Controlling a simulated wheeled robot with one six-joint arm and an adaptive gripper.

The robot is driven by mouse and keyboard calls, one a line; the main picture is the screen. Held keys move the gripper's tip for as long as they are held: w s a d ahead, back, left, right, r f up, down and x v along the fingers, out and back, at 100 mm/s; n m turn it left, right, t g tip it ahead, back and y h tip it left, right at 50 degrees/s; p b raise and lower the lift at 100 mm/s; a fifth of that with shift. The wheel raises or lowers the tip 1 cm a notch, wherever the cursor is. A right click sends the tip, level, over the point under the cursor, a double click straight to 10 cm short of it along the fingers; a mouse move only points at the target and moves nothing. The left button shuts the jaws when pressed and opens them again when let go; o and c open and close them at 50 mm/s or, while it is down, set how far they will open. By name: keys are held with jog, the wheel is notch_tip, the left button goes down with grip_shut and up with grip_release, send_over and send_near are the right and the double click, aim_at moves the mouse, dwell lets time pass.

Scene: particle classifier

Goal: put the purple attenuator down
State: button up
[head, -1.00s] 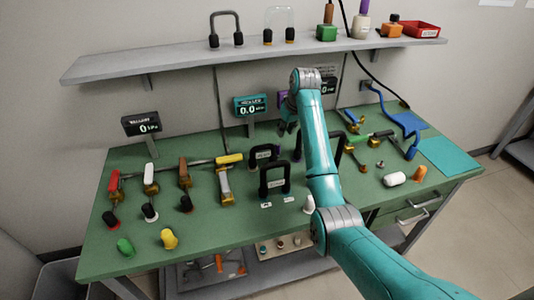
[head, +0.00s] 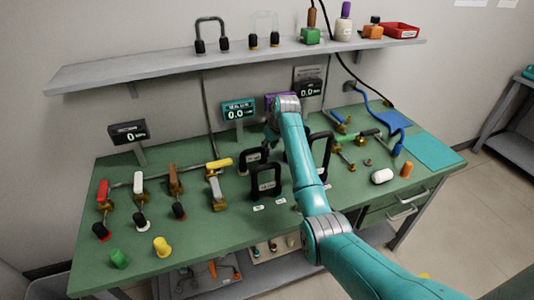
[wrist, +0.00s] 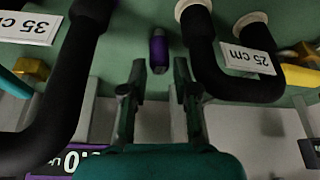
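The purple attenuator (wrist: 158,50) is a small purple cylinder with a dark end, seen against the green bench in the wrist view. It is between two black handles and just beyond my fingertips. I cannot tell whether the attenuator stands or lies. In the head view my gripper (head: 271,132) is a small dark shape behind the handles, and the attenuator cannot be made out there.
A black handle labelled 35 cm (wrist: 72,95) and one labelled 25 cm (wrist: 205,60) flank the fingers closely. A purple display (wrist: 70,163) is near the lower left of the wrist view. Valves with coloured levers (head: 175,180) fill the left of the green bench (head: 215,235).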

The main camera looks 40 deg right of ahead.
jog(key=shift+x, duration=1.2)
grip_shut()
jog(key=shift+r, duration=0.1)
